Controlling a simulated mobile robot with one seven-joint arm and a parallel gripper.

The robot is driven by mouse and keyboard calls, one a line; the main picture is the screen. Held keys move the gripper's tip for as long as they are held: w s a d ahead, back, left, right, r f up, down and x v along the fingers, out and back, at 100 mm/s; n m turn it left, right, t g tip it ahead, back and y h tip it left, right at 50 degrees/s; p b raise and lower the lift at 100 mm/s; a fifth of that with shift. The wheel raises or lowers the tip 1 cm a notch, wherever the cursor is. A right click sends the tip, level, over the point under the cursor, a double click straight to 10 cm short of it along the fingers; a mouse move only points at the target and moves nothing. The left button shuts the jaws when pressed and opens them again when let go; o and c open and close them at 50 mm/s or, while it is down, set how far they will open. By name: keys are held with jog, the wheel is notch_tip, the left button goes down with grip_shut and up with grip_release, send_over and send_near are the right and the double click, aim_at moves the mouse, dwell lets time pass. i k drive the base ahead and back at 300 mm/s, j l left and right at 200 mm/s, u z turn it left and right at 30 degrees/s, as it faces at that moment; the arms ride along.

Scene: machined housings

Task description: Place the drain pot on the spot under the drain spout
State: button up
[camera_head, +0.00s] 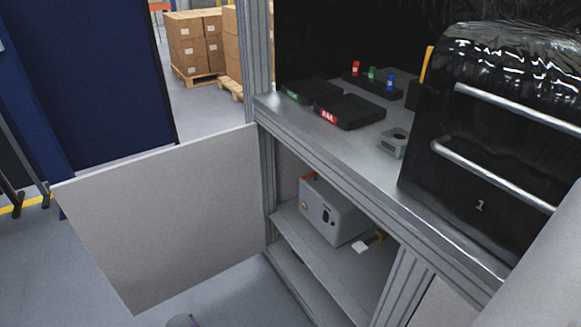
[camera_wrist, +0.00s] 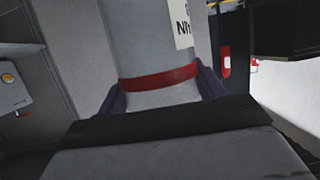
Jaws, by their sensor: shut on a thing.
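In the wrist view, my gripper (camera_wrist: 162,88) has its dark purple fingers on both sides of a grey cylinder with a red band and a white label, which I take for the drain pot (camera_wrist: 140,45). It is shut on it. In the head view only a bit of grey and purple shows at the bottom edge, left of the cabinet. A grey box (camera_head: 333,213) stands on the shelf inside the open cabinet. A small brass-coloured spout (camera_head: 379,236) sticks out at its lower right. A small white patch (camera_head: 361,248) lies on the shelf by the spout.
The cabinet door (camera_head: 165,215) stands wide open at left. A frame post (camera_head: 403,285) bounds the opening at right. The shelf (camera_head: 330,260) has bare room before the box.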

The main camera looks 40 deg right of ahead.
aim_at(369, 281)
jog(key=i+z, duration=0.1)
jog(key=z, duration=0.25)
jog(key=i+j+z, duration=0.1)
jog(key=z, duration=0.25)
jog(key=i+j+z, duration=0.1)
jog(key=z, duration=0.2)
jog(key=i+j+z, duration=0.1)
jog(key=z, duration=0.35)
jog(key=i+j+z, duration=0.1)
jog(key=z, duration=0.35)
jog(key=i+l, duration=0.15)
jog(key=i, duration=0.1)
